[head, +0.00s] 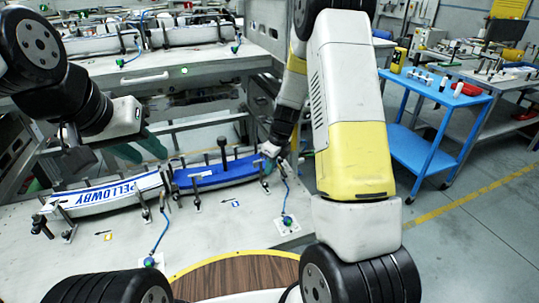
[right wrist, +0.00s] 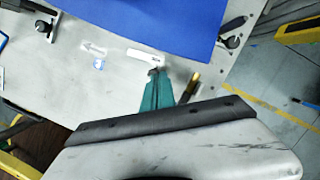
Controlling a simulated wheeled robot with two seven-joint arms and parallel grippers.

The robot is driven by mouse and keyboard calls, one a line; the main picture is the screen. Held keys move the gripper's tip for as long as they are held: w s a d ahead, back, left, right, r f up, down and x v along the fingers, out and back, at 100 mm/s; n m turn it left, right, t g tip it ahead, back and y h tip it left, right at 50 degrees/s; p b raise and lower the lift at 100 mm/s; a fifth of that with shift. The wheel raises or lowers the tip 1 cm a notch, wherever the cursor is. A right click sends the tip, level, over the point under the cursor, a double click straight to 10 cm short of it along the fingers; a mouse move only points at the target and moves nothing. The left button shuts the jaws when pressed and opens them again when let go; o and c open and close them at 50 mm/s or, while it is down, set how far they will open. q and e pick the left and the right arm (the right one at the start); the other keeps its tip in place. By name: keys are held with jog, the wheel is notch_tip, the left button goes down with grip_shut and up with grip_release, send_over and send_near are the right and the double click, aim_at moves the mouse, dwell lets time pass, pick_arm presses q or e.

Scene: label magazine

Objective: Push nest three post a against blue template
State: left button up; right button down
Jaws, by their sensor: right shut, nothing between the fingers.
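The blue template (head: 228,172) is a curved blue piece in a nest on the grey bench; it also fills the top of the right wrist view (right wrist: 150,15). Small dark posts stand along its edges, one with a black knob (right wrist: 231,42) at its right corner in the wrist view. I cannot tell which is post a. My right gripper (right wrist: 156,75), with teal fingers, is shut and empty, apart from the blue edge in that view. In the head view it is at the template's right end, mostly hidden. My left gripper (head: 139,149) hangs above the white piece, its green fingers apart.
A white curved piece lettered PELLOWBY (head: 105,197) sits in the nest left of the blue one. Blue cables run to connectors (head: 288,221) on the bench front. A shelf (head: 165,75) with more nests stands behind. A blue cart (head: 425,95) stands at right.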

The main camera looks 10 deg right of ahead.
jog(key=shift+w+a, duration=0.35)
jog(key=shift+w, duration=0.05)
jog(key=shift+w+a, duration=0.25)
jog(key=shift+w, duration=0.4)
jog(key=shift+d, duration=0.1)
